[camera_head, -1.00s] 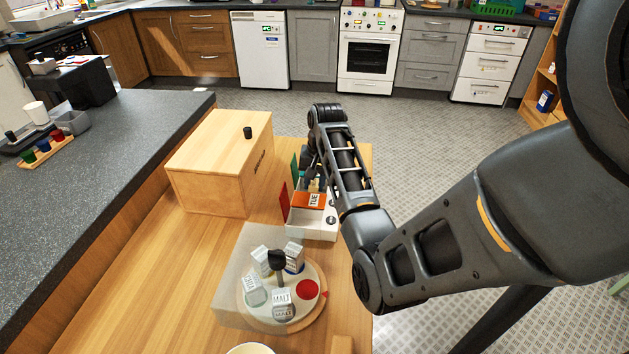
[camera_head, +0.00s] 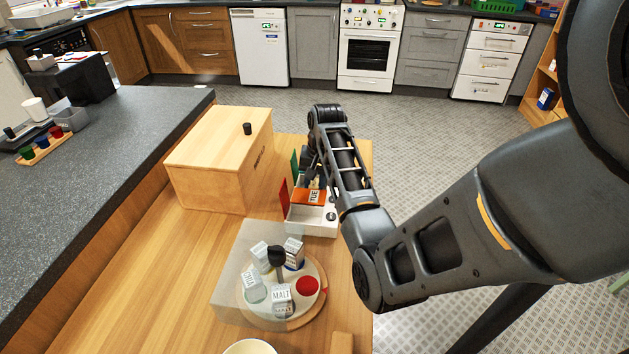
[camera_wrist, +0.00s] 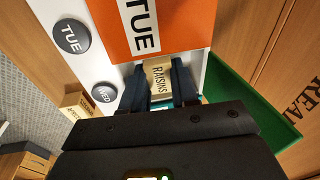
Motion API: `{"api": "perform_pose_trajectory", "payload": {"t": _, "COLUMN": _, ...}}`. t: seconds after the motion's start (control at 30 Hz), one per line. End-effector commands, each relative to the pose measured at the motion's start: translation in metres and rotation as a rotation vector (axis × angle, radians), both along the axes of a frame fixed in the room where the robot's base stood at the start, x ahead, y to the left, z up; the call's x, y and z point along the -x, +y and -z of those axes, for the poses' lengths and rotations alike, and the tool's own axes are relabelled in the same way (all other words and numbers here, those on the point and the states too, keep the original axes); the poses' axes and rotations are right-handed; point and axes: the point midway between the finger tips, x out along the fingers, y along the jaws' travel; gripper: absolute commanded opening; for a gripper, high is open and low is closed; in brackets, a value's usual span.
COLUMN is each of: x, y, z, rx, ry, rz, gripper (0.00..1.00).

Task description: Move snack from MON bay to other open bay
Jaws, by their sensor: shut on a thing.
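The snack, a small tan box marked RAISINS (camera_wrist: 158,78), is between the fingers of my gripper (camera_wrist: 157,88) in the wrist view. My gripper is shut on it, beside the WED button (camera_wrist: 104,92) and close to the orange TUE lid (camera_wrist: 158,25), which is shut. The white organiser (camera_head: 318,226) stands on the wooden counter. Its red lid (camera_head: 284,198) stands open at the near end. Its green lid (camera_head: 294,164) is open at the far end and also shows in the wrist view (camera_wrist: 255,112). My gripper hides the box's lower part and most of the bay there.
A wooden bread box (camera_head: 205,185) stands just left of the organiser. A round carousel (camera_head: 318,305) with several small jars, under a clear cover, is in front of it. A grey worktop (camera_head: 80,220) lies left. The floor is right of the counter.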

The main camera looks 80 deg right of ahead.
Motion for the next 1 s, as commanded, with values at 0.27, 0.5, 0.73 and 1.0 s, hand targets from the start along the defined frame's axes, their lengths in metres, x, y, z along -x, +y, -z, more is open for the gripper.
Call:
{"api": "perform_pose_trajectory", "payload": {"t": 0.27, "x": 0.0, "y": 0.0001, "z": 0.0044, "rx": 0.0, "ry": 0.0, "rz": 0.0, "gripper": 0.0}}
{"api": "perform_pose_trajectory", "payload": {"t": 0.5, "x": 0.0001, "y": 0.0002, "z": 0.0076, "rx": -0.001, "ry": 0.0, "rz": 0.0, "gripper": 0.0}}
{"api": "perform_pose_trajectory", "payload": {"t": 0.73, "x": 0.0001, "y": 0.0002, "z": 0.0084, "rx": -0.001, "ry": 0.0, "rz": 0.0, "gripper": 0.0}}
{"api": "perform_pose_trajectory", "payload": {"t": 1.0, "x": 0.0001, "y": 0.0001, "z": 0.0083, "rx": -0.001, "ry": 0.0, "rz": 0.0, "gripper": 0.47}}
